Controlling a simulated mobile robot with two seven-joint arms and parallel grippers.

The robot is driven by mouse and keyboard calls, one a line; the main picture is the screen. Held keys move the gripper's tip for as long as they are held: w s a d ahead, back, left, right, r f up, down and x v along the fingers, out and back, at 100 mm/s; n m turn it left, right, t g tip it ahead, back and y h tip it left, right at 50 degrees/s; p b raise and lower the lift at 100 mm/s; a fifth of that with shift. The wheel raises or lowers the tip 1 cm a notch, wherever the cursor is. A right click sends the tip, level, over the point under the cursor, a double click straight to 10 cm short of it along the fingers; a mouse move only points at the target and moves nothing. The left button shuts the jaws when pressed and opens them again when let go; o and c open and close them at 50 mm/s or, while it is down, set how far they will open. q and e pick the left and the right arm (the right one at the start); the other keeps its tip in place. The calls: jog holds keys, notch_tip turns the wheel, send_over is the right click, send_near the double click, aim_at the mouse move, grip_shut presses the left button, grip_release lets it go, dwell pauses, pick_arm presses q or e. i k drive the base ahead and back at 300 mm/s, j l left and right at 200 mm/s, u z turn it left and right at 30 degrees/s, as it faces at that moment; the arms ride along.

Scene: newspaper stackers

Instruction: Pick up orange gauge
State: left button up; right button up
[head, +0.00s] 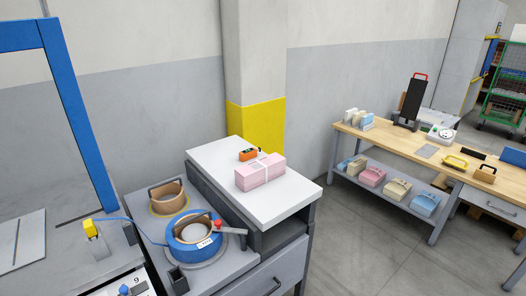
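The orange gauge (249,155) is a small orange block with dark parts on top. It lies on the white tabletop (222,157) of a grey cabinet, near the back edge by the wall pillar. A pink bundle (260,172) tied with a pale band sits just in front of it, to the right, and may hide a little of its lower edge. Neither of my grippers shows in the head view.
A lower grey surface left of the white top carries a blue tape reel (182,240) and a brown reel (167,199). A blue frame (72,110) stands at far left. A wooden workbench (408,146) stands at right. Grey floor between is clear.

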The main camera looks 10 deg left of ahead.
aim_at(251, 153)
jog(key=i+l, duration=0.45)
jog(key=l, duration=0.15)
jog(key=i+l+z, duration=0.1)
jog(key=i+l, duration=0.35)
jog(key=l, duration=0.15)
